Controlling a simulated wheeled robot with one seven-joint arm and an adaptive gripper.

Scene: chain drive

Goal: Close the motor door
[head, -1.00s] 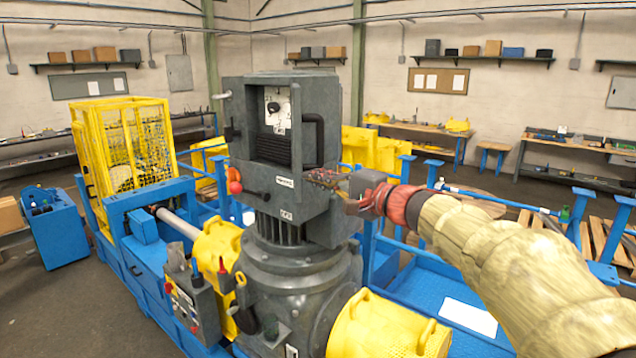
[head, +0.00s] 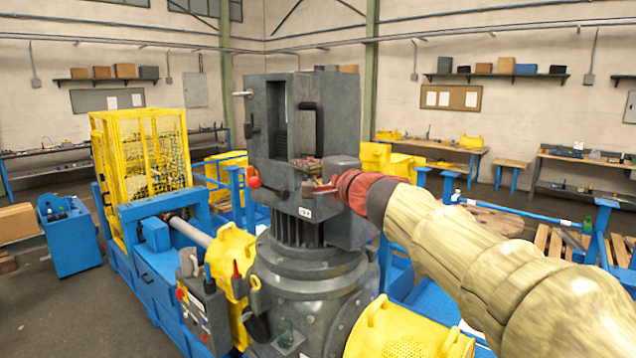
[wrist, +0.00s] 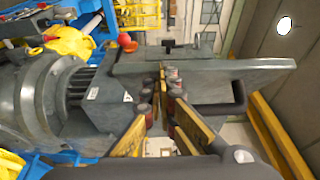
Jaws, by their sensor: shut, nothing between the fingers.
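The grey motor cabinet (head: 258,110) stands on top of the big motor in the head view. Its door (head: 303,90) stands partly open, with a dark gap (head: 279,115) to its left and a black handle (head: 318,125) on its face. In the wrist view the door (wrist: 225,68) is a long grey slab, with the handle (wrist: 240,95) below it. My gripper (head: 303,163) is beside the door's lower part, below the handle. In the wrist view its fingertips (wrist: 163,72) meet with nothing between them, overlapping the door's slab; I cannot tell whether they touch it.
A red knob (head: 253,181) sticks out at the cabinet's lower left. A control box (head: 205,315) and yellow guards (head: 232,255) surround the motor's lower left. A yellow mesh cage (head: 140,160) stands behind at left. Blue rails (head: 520,215) run at right.

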